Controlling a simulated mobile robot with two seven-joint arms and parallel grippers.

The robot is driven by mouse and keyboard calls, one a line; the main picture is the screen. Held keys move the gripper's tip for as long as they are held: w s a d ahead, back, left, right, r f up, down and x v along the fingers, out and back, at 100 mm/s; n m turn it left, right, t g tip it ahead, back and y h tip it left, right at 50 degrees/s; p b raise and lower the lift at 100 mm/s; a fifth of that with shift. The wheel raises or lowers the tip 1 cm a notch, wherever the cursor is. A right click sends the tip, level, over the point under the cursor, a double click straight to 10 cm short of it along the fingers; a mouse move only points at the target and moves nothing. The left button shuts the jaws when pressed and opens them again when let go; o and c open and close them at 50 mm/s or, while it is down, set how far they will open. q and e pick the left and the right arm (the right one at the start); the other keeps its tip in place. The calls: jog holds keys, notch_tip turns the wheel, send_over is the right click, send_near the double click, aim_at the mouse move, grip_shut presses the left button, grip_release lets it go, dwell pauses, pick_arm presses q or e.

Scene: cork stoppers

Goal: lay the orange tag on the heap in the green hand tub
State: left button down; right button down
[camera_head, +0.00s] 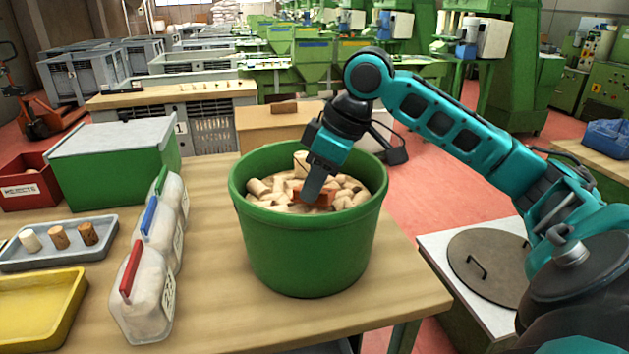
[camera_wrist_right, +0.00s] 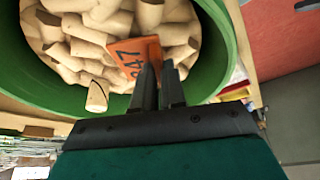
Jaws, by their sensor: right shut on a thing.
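The green hand tub (camera_head: 308,250) stands on the wooden table, filled with a heap of pale corks (camera_head: 346,193); its rim also shows in the wrist view (camera_wrist_right: 222,30). The orange tag (camera_head: 322,195) is at the heap's surface near the middle of the tub. In the wrist view the tag (camera_wrist_right: 128,58) shows the number 247 and corks lie right behind it. My right gripper (camera_head: 309,198) points down into the tub and is shut on the tag's edge. I cannot tell whether the tag touches the corks. My left gripper is not in view.
Left of the tub are white bags with coloured clips (camera_head: 145,285), a grey tray (camera_head: 75,258) with three corks, a yellow tray (camera_head: 40,310), a green box (camera_head: 115,165) and a red rejects bin (camera_head: 25,188). A round lid (camera_head: 490,265) lies at the right. The table front is clear.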

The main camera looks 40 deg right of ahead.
jog(key=shift+f+b, duration=0.3)
jog(key=shift+f, duration=0.35)
jog(key=c, duration=1.1)
grip_release()
jog(key=p+v, duration=0.2)
jog(key=v, duration=1.1)
jog(key=shift+w+p, duration=0.1)
jog(key=shift+p, duration=0.25)
